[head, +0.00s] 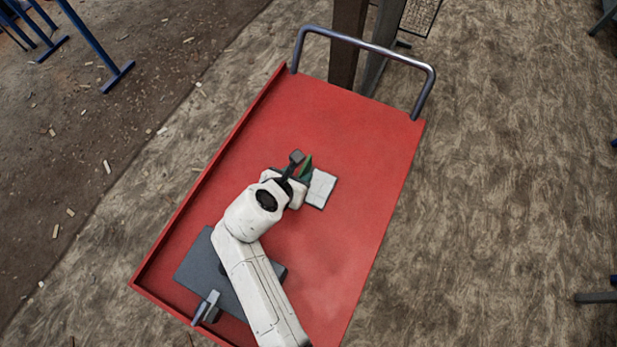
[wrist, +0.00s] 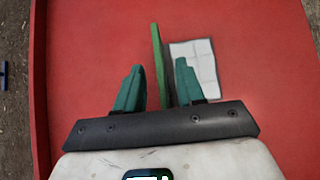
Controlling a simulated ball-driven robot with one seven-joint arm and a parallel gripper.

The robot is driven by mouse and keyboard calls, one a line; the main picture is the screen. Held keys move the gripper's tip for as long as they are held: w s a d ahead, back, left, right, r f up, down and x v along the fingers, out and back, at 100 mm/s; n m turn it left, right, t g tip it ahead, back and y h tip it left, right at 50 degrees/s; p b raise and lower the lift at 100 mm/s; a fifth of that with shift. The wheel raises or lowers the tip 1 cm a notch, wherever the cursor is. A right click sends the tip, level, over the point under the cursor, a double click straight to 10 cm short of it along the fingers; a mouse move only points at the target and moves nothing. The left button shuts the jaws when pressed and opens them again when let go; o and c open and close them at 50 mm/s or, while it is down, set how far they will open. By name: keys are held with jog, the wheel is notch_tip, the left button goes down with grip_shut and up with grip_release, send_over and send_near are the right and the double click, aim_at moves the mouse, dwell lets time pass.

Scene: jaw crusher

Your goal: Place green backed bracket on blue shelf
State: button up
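A thin green upright panel (wrist: 158,62), seen nearly edge-on, stands on the red cart; it looks like the back of the green backed bracket. It also shows in the head view (head: 307,166), partly hidden by my gripper. A pale, flat, gridded plate (wrist: 195,66) lies just right of it; I cannot tell whether the two are joined. My gripper (wrist: 159,78) is open, with its teal fingers apart on either side of the green panel. The panel appears nearer the right finger. My gripper also shows over the cart in the head view (head: 300,164). No blue shelf is clearly visible.
The red cart (head: 350,130) has low side rims and a metal push handle (head: 365,45) at its far end. A dark grey flat piece (head: 195,265) lies near my arm. Blue metal legs (head: 95,45) stand at upper left. The cart's far half is clear.

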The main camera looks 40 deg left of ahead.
aim_at(302, 173)
jog(key=shift+x, duration=1.7)
jog(key=shift+f, duration=0.1)
jog(key=shift+c, duration=0.2)
grip_shut()
